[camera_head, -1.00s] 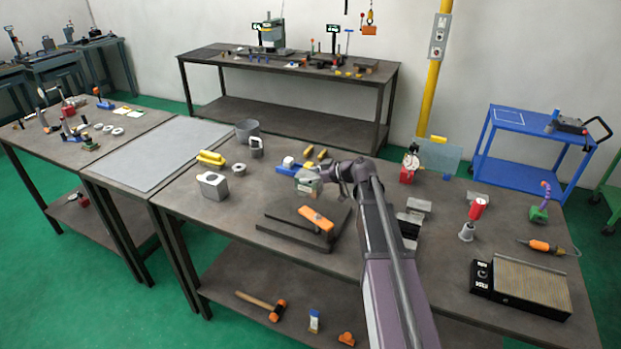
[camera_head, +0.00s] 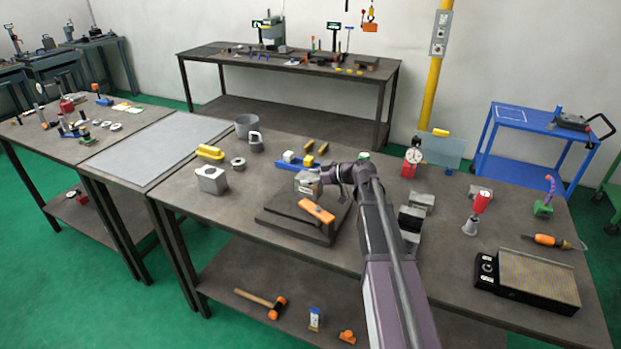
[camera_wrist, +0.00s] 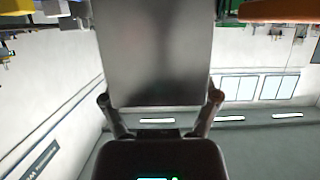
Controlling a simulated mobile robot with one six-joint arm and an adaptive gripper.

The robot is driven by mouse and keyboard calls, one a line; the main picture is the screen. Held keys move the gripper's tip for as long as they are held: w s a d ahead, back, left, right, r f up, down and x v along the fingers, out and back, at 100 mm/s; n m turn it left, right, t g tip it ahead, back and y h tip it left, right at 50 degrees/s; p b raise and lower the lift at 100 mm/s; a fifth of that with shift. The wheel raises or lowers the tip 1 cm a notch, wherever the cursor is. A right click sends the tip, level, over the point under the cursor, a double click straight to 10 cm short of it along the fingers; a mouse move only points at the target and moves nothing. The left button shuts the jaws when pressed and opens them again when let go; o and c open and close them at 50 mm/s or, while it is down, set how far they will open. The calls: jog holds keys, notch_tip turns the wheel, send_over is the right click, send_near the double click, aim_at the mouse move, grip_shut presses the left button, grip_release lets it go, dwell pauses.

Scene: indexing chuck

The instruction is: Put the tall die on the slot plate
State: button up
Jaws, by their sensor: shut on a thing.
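My gripper (camera_head: 308,182) is shut on the tall die, a plain grey block (camera_wrist: 155,50) that fills the upper middle of the wrist view between the two fingers. In the head view the gripper and die are small and partly covered by my wrist, above the back of a dark square plate (camera_head: 272,223), which looks like the slot plate.
A blue holder (camera_head: 284,166) with a white and a yellow block stands behind the gripper. A grey block with a hole (camera_head: 211,179) and a yellow part (camera_head: 209,151) are to the left.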

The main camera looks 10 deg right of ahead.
aim_at(309, 187)
jog(key=shift+f+b, duration=1.8)
jog(key=shift+f, duration=0.05)
jog(key=o, duration=1.2)
jog(key=shift+c, duration=0.2)
jog(key=shift+f, duration=0.1)
jog(key=shift+s+d+r, duration=0.3)
jog(key=shift+d+r, duration=0.05)
jog(key=shift+r, duration=0.05)
jog(key=p+v, duration=0.4)
jog(key=v, duration=0.7)
jog(key=shift+p, duration=0.3)
jog(key=shift+f, duration=0.2)
